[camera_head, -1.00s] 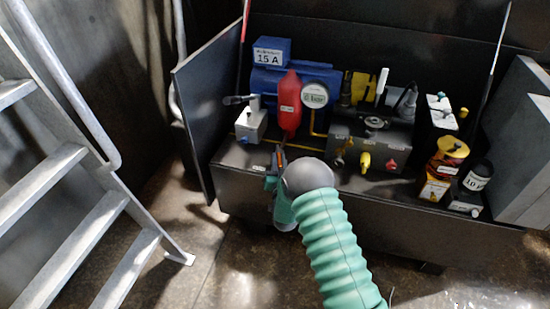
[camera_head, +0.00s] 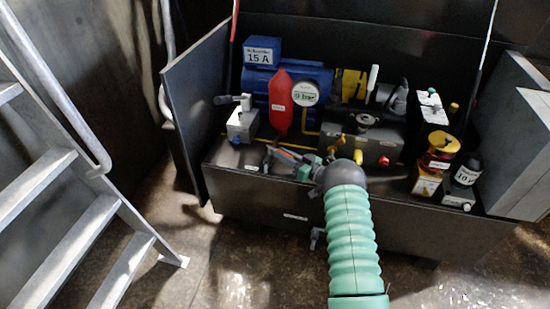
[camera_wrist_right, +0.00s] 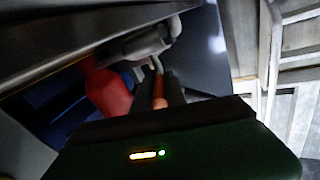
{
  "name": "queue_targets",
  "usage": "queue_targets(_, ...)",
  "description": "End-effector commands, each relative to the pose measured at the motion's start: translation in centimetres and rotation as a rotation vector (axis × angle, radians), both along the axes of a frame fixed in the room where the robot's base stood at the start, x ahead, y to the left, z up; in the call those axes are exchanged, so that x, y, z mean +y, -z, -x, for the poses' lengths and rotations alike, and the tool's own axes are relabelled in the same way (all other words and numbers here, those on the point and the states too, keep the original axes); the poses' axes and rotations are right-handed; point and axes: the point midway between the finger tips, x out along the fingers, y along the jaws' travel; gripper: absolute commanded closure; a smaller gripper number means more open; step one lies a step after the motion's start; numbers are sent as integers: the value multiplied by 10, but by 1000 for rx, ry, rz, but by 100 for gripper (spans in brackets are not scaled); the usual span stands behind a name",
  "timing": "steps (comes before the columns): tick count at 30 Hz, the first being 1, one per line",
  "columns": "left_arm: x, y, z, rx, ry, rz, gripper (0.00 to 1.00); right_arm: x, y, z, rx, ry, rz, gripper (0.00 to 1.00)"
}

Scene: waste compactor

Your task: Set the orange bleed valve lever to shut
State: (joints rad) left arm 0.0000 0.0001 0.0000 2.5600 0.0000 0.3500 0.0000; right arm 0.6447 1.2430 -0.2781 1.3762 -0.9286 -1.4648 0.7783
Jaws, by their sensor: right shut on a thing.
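The orange bleed valve lever (camera_wrist_right: 159,92) shows in the right wrist view as a short orange bar between two dark fingers. My right gripper (camera_wrist_right: 160,88) is shut on it. In the head view, my right gripper (camera_head: 270,153) reaches left from its green-sleeved arm, low over the front of the dark unit. A bit of orange shows at the fingers there, but most of the lever is hidden. The lever's exact angle cannot be told. My left gripper is not in view.
A red vessel (camera_head: 281,103) and a pressure gauge (camera_head: 305,94) stand just behind the gripper. A grey pump block with a lever (camera_head: 241,122) is to its left. The raised side panel (camera_head: 197,110) and metal stairs (camera_head: 60,205) are farther left.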

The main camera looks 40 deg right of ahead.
Motion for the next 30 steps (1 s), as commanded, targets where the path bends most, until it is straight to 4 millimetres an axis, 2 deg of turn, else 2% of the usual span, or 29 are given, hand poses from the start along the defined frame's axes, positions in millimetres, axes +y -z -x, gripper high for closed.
queue_targets(1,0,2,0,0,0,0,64,-6,0,2,-1,-4,1,100)
queue_targets(6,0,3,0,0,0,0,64,-13,-1,6,-4,-28,0,100)
queue_targets(19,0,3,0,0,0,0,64,-14,-2,6,-6,-33,0,100)
queue_targets(20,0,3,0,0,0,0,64,-14,-2,6,-6,-33,0,80)
queue_targets(24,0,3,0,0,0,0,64,-14,-2,6,-5,-34,0,62)
queue_targets(30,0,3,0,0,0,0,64,-13,-2,7,-4,-35,0,61)
